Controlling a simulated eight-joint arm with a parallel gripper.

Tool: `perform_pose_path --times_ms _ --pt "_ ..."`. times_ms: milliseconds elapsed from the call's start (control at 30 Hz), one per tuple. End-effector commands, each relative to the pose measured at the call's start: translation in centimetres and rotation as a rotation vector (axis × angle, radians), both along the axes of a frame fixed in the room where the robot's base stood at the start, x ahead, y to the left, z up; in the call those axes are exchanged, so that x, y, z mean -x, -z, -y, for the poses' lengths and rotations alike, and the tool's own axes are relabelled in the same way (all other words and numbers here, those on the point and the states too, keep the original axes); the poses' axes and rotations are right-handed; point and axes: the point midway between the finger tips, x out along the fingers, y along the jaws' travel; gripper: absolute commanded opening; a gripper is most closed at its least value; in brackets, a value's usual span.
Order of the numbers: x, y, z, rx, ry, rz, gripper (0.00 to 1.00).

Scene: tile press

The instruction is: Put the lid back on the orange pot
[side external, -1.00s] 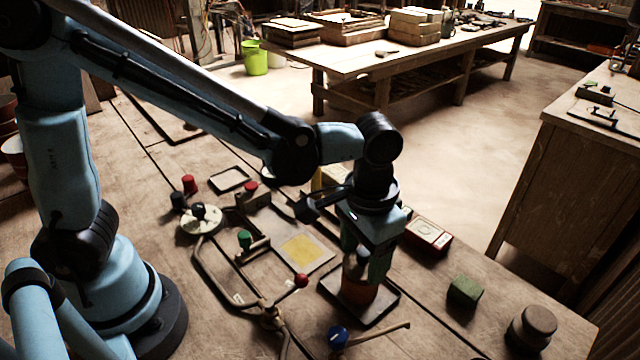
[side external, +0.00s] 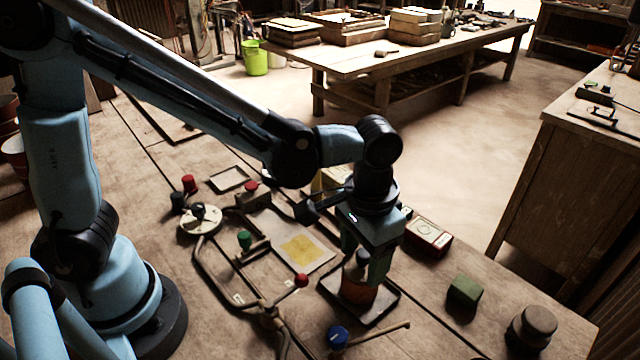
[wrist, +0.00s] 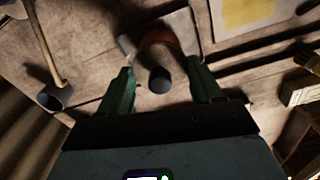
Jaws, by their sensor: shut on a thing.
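The orange pot (side external: 358,292) stands upright in a shallow dark tray (side external: 385,313) at the front middle of the bench. It also shows in the wrist view (wrist: 160,38). The lid's grey knob (side external: 362,258) is directly over the pot, between my fingers; the knob is dark in the wrist view (wrist: 160,80). My gripper (side external: 364,268) points down over the pot and is shut on the lid. The fingers hide the lid's edge, and I cannot tell whether it touches the pot's rim.
A blue knob with a wooden handle (side external: 338,337) lies in front of the tray. A red-tipped metal lever frame (side external: 301,280) is to its left. A green block (side external: 464,290) and a dark round jar (side external: 532,327) stand right. The bench between tray and block is clear.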

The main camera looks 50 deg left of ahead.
Motion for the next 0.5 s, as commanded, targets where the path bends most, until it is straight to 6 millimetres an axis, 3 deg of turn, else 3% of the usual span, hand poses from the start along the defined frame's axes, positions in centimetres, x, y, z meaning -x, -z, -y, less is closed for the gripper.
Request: perform_pose_path --times_ms 267,300,500 --pt "0.0 0.02 0.0 0.0 0.0 0.0 0.36" --pt "0.0 0.02 0.0 0.0 0.0 0.0 0.66" --pt "0.0 0.02 0.0 0.0 0.0 0.0 0.94"
